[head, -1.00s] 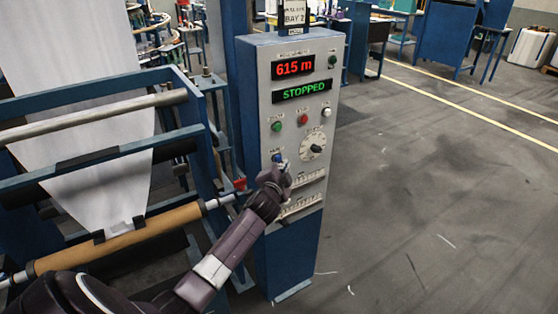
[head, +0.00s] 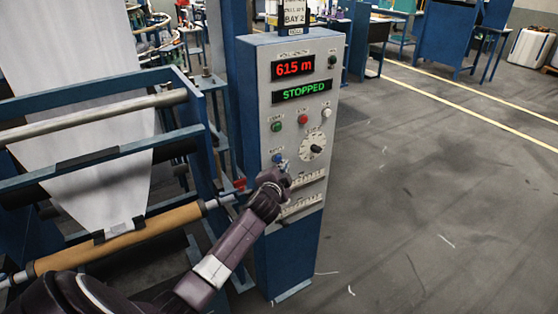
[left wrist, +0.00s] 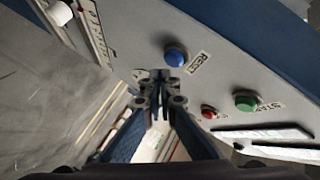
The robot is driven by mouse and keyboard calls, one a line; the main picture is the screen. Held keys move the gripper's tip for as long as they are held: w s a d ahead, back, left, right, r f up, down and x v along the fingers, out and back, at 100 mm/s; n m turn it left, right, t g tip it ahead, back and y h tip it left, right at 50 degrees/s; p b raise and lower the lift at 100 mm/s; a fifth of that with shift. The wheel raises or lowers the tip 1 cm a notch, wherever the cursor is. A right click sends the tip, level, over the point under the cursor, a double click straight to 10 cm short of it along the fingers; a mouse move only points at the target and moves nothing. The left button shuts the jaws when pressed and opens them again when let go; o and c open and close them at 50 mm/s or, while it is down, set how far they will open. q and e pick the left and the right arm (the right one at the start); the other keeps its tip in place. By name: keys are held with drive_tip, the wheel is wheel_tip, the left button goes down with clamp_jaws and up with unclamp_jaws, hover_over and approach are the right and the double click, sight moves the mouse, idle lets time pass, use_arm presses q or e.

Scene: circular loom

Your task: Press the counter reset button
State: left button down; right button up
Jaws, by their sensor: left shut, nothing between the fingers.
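The grey control panel (head: 255,95) stands upright on a blue cabinet, its counter display (head: 293,67) reading 615 m. A blue button (head: 277,158) sits at its lower left; in the left wrist view the blue button (left wrist: 175,56) has a label reading RESET. A small dark knob or button (head: 332,60) sits right of the counter display, its label too small to read. My left gripper (head: 286,180) is shut and empty, just below the blue button. In the left wrist view its fingertips (left wrist: 158,80) appear close beside the button; contact cannot be told. My right gripper is not in view.
Green (head: 277,126), red (head: 302,119) and white (head: 327,112) buttons and a dial (head: 313,147) share the panel. A second display reads STOPPED (head: 301,91). A loom frame with a fabric roll (head: 120,239) stands on the left. The floor (head: 430,190) on the right is clear.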

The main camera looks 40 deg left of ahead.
use_arm(q)
drive_tip(key=shift+a, duration=0.1)
idle(0.3)
drive_tip(key=shift+w+a, duration=0.15)
drive_tip(key=shift+a, duration=0.2)
drive_tip(key=shift+w+a, duration=0.2)
drive_tip(key=shift+a, duration=0.25)
idle(0.7)
drive_tip(key=shift+d, duration=0.1)
drive_tip(key=shift+s+d+p, duration=0.35)
drive_tip(key=shift+s+d, duration=0.05)
drive_tip(key=shift+d, duration=0.35)
drive_tip(key=d, duration=0.1)
drive_tip(key=s+d, duration=0.1)
drive_tip(key=d, duration=0.1)
drive_tip(key=s+d, duration=0.1)
drive_tip(key=shift+d+p, duration=0.3)
drive_tip(key=shift+p, duration=0.1)
